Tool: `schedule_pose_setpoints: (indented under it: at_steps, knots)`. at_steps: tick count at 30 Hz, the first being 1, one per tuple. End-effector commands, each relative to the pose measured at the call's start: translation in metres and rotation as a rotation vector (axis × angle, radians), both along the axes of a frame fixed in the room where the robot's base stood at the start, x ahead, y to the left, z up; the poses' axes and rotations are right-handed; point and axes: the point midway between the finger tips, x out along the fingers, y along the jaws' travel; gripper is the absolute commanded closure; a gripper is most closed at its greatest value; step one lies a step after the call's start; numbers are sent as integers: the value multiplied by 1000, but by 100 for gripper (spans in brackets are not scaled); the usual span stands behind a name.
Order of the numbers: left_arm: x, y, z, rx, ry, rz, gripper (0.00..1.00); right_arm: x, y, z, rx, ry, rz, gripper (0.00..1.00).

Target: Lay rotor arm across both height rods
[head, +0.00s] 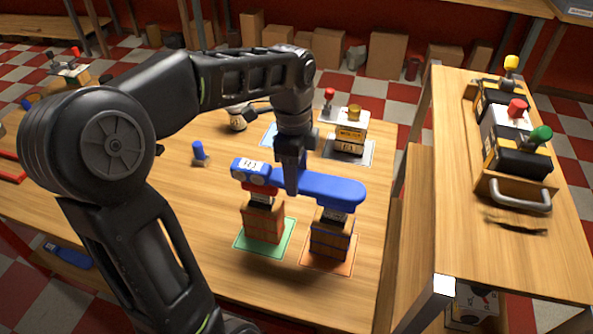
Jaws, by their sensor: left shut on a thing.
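The blue rotor arm (330,187) lies level above two block stacks in the head view. My left gripper (291,185) points down and is shut on the rotor arm near its middle. The left stack (264,222) is orange-brown and stands on a green mat (243,236). The right stack (330,238) is darker and stands on an orange mat (317,264). The rotor arm's ends hide the tops of both stacks, so I cannot tell whether it touches them. The height rods are not clearly seen. My right gripper is not in view.
A stack with a yellow top (351,133) stands on a grey mat at the back. A blue peg (199,153) stands on the table left of the stacks. A side table (450,130) on the right holds a tray with a metal handle (518,196) and several coloured knobs.

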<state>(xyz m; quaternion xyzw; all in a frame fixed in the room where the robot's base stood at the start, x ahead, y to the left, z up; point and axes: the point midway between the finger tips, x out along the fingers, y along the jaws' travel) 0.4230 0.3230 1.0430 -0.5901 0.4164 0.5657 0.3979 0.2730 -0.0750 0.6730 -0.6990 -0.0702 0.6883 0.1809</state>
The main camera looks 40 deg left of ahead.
Motion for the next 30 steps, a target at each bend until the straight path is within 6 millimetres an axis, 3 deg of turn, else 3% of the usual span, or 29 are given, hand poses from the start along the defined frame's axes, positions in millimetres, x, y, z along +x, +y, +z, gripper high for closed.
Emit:
schedule_pose_setpoints:
  at_steps: [29, 30]
  knots:
    - [0, 0, -14, 0, -1, 0, 100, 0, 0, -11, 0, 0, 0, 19]
    - [0, 0, -13, 0, -1, 0, 42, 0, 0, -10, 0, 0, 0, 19]
